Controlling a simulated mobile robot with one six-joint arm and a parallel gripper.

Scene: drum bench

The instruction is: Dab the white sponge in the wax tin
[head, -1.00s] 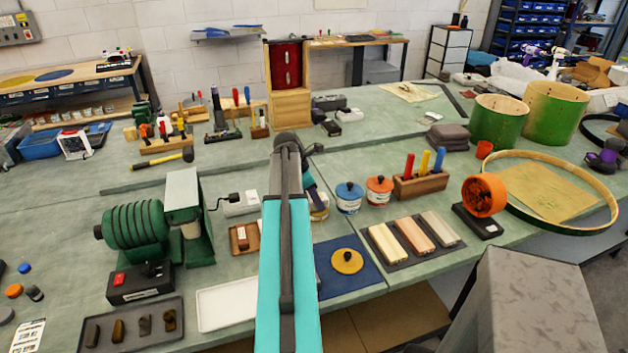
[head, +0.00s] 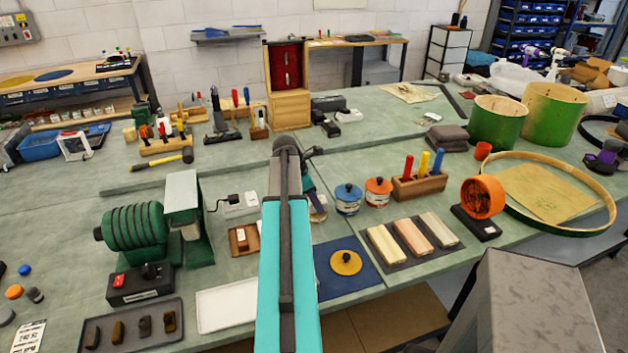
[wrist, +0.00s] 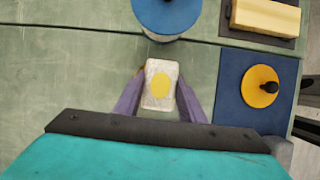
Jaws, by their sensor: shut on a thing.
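In the wrist view my gripper (wrist: 161,98) is shut on a pale, off-white block, the white sponge (wrist: 150,98). A yellow oval patch shows on the sponge's upper face. In the head view my arm hides most of the gripper and the sponge. In the wrist view the tin cannot be made out below the sponge, so I cannot tell whether the two touch.
A blue-lidded jar (head: 347,198) and an orange-lidded jar (head: 378,191) stand close right of the tin. A yellow round pad (head: 346,262) lies on a blue mat (head: 335,288) in front. A green grinder (head: 135,226) stands left. The bench behind the jars is partly clear.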

